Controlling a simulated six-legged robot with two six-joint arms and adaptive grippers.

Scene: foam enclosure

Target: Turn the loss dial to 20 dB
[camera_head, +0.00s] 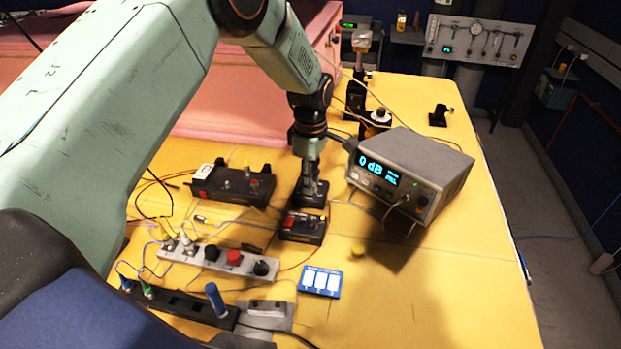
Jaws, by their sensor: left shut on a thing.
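My left gripper (312,192) reaches down from above to a small black box with red parts (303,228) on the yellow bench. Its jaws are shut on what appears to be the loss dial, at the back of this box; the fingers hide the dial and its marks. A grey meter (415,172) stands tilted just right of the gripper, and its cyan display (378,172) reads 0 dB. My right gripper is not in view.
A black module (232,187) lies left of the gripper. A grey strip with knobs (225,261) and a blue card (320,281) lie in front. Thin cables cross the yellow bench (460,290), which is clear at front right. Pink foam (225,125) stands behind.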

